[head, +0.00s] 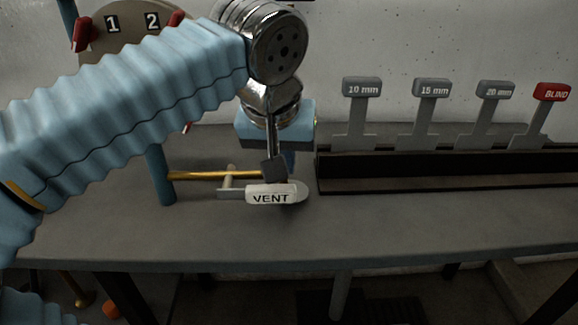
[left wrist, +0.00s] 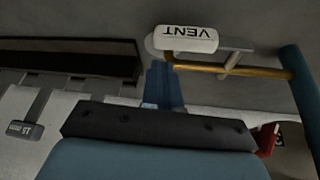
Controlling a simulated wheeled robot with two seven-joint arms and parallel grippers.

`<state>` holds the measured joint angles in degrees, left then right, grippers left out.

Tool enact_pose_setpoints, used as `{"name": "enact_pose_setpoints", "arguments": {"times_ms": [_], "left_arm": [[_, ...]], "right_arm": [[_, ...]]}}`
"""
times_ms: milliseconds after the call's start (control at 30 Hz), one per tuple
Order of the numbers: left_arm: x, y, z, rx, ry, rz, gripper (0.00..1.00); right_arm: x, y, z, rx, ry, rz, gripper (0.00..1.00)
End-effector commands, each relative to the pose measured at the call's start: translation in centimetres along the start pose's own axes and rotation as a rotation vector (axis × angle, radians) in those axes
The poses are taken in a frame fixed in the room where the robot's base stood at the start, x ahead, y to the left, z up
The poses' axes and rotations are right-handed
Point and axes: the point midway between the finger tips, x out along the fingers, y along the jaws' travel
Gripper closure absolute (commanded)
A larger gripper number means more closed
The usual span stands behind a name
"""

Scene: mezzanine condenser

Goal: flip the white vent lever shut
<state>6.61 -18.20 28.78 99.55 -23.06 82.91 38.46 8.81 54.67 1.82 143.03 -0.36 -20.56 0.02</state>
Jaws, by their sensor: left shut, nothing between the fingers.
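The white vent lever (head: 271,195), marked VENT, has a white handle on a grey arm by a thin brass pipe (head: 205,175). The lever lies roughly sideways in the head view, its handle to the right. My left gripper (head: 273,170) is shut and empty, its tip pointing down just behind and above the handle. I cannot tell if it touches the handle. The handle also shows at the top of the left wrist view (left wrist: 186,39), upside down. My right gripper is not in view.
A dark rack (head: 440,172) with grey plates marked 10 mm, 15 mm and 20 mm and a red BLIND plate (head: 552,92) stands to the right. A blue post (head: 159,175) stands left of the lever. The grey bench (head: 420,225) is clear in front.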

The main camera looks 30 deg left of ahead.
Motion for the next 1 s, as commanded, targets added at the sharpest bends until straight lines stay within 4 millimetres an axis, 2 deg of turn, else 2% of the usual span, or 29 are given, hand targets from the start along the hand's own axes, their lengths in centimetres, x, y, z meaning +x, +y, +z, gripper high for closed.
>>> {"name": "enact_pose_setpoints", "arguments": {"times_ms": [200,400,600,1000], "left_arm": [[-2.6,4.6,-0.1,0.007,0.004,0.004,1.00],[-4.3,7.7,-0.1,0.006,0.007,0.003,1.00],[-5.1,8.8,0.0,0.002,0.011,0.002,1.00],[-5.2,8.8,0.0,0.001,0.012,0.002,1.00]], "right_arm": [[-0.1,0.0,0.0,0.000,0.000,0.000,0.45],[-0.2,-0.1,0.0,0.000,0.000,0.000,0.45],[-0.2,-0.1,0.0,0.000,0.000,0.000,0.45],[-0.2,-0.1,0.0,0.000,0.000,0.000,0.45]]}}
